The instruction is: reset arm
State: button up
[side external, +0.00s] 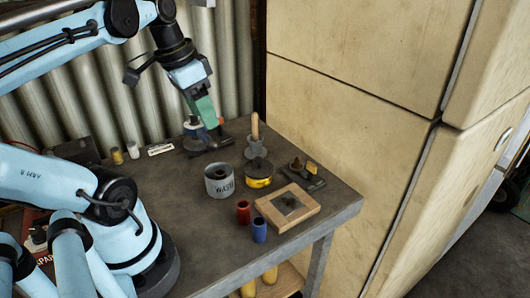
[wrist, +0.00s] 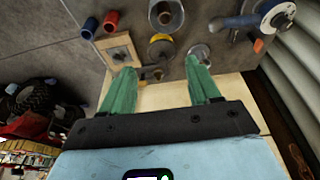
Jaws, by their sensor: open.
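My gripper (side external: 212,124) has green fingers. In the side external view it hangs over the back part of the workbench (side external: 335,208), in front of the corrugated wall. In the wrist view my gripper (wrist: 160,82) shows its two fingers spread apart, with nothing held between them. The fingers overlap the bench edge in that view. A tool with a blue body (side external: 216,142) lies behind and below the fingertips, partly hidden; I cannot tell whether they touch it. It looks like an angle grinder (wrist: 270,18) in the wrist view.
A grey tin (side external: 219,182), a yellow tin (side external: 259,181), a red cylinder (side external: 243,212), a blue cylinder (side external: 259,230) and a wooden frame (side external: 306,208) stand on the bench. A wooden handle (side external: 255,126) sticks up behind the tins. A tall beige cabinet (side external: 350,110) borders the right side.

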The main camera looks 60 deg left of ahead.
jog(key=shift+v, duration=1)
jog(key=w+d+f+t, duration=0.4)
jog(key=w+d+f, duration=0.4)
jog(key=d+f, duration=0.1)
jog(key=shift+w+d+f, duration=0.2)
jog(key=shift+d+f, duration=0.05)
jog(key=shift+d, duration=0.6)
jog(key=o, duration=0.4)
jog(key=shift+r, duration=0.25)
jog(key=o, duration=0.3)
jog(key=s+r+g, duration=0.1)
jog(key=r+g, duration=0.1)
jog(key=r, duration=0.1)
jog(key=s+r+g, duration=0.2)
jog(key=r, duration=0.2)
jog(key=s+r+g, duration=0.2)
jog(key=r+g, duration=0.1)
jog(key=r, duration=0.1)
jog(key=shift+s+a, duration=0.1)
jog(key=shift+o, duration=0.2)
notch_tip(320, 180, down, 10)
